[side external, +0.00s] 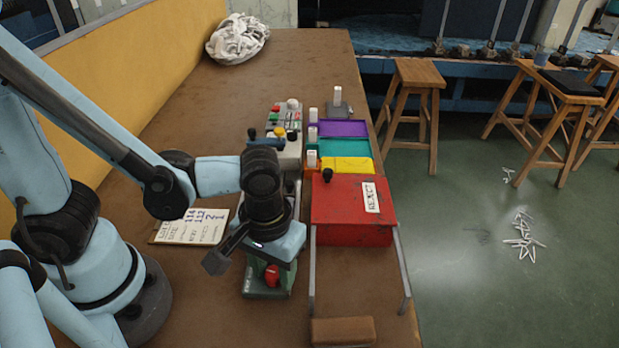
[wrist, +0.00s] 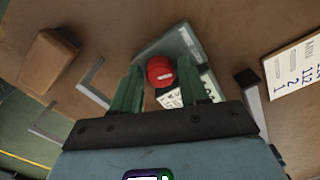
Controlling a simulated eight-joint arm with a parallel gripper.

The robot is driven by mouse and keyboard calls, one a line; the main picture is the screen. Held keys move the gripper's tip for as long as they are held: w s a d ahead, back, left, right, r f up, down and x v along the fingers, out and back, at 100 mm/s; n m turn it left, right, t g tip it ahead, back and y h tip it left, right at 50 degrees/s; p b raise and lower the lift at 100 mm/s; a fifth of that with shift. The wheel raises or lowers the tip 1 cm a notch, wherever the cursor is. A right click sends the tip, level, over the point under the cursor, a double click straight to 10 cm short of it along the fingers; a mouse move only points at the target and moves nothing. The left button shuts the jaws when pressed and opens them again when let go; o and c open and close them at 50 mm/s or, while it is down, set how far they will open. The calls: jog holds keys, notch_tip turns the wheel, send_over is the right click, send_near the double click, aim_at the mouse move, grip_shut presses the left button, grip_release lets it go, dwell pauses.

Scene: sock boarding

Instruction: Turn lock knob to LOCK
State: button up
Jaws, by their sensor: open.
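The red lock knob (wrist: 160,71) sits on a grey-green box (wrist: 181,42) with a white labelled plate (wrist: 170,98) beside the knob. The label's words are too small to read. In the side external view the knob (side external: 271,275) shows low on the front of the box (side external: 268,291), under my gripper. My gripper (wrist: 160,88) is open, with its green fingers on either side of the knob in the wrist view. I cannot tell whether a finger touches it. My wrist hides the top of the box in the side external view.
A red REJECT box (side external: 345,241) stands just right of my gripper, with metal rails (side external: 312,275) in front. A brown block (side external: 343,331) lies at the near edge. A control box (side external: 289,150) and coloured trays (side external: 343,148) are behind. A written board (side external: 190,226) lies left.

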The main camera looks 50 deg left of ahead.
aim_at(274, 273)
jog(key=n, duration=0.8)
jog(key=shift+r+n, duration=0.35)
jog(key=shift+n, duration=0.15)
notch_tip(274, 273, up, 12)
jog(key=w+a+m+t, duration=0.6)
jog(key=w+a+m, duration=0.3)
jog(key=a+m, duration=0.3)
jog(key=shift+a+f+m, duration=0.15)
jog(key=shift+a+m, duration=0.15)
jog(key=shift+a, duration=0.5)
